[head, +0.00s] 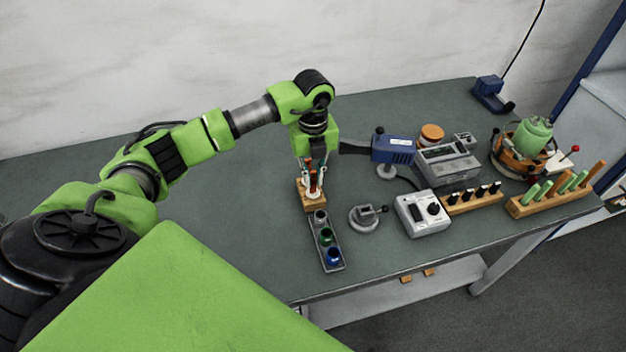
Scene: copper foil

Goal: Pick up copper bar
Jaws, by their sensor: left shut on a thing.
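My left gripper (313,182) points down at the middle of the bench, above a small wooden block (312,205). It is shut on a narrow copper-coloured bar (313,178) that stands upright between the fingers. The bar's lower end is at the wooden block; I cannot tell whether it still sits in the block or is just clear of it. The fingers hide part of the bar. My right gripper is not in view.
A grey tray (318,243) with coloured round pieces lies just in front of the block. A round grey fixture (364,217), a white box (422,213), a blue device (393,149) and wooden racks (522,208) stand to the right. The bench's left part is clear.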

